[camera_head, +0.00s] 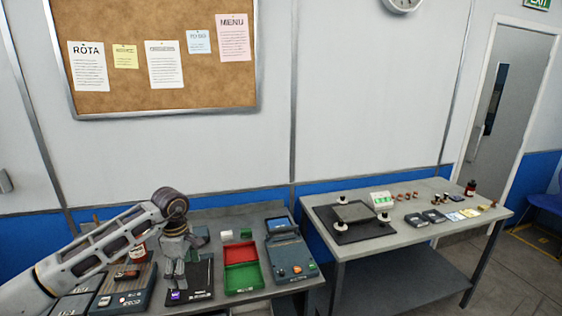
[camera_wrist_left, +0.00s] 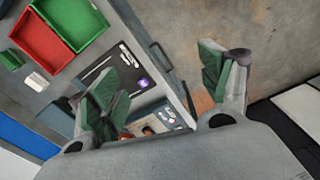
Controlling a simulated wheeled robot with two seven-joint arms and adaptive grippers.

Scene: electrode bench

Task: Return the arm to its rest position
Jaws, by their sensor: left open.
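My left arm (camera_head: 105,240) reaches in from the left in the head view. Its left gripper (camera_head: 178,272) hangs over the left bench, above the black mat with a purple mark (camera_head: 203,284). In the left wrist view the left gripper (camera_wrist_left: 165,85) shows its two green-padded fingers spread wide apart, with nothing between them. The black mat (camera_wrist_left: 128,62) shows beyond one finger. My right gripper is in neither view.
A red and green tray (camera_head: 242,277) and a grey-blue device (camera_head: 290,258) stand right of the gripper. A dark device (camera_head: 125,290) stands left. The right table (camera_head: 400,240) holds a black plate (camera_head: 350,228) and several small items. A wall with a corkboard (camera_head: 160,50) rises behind.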

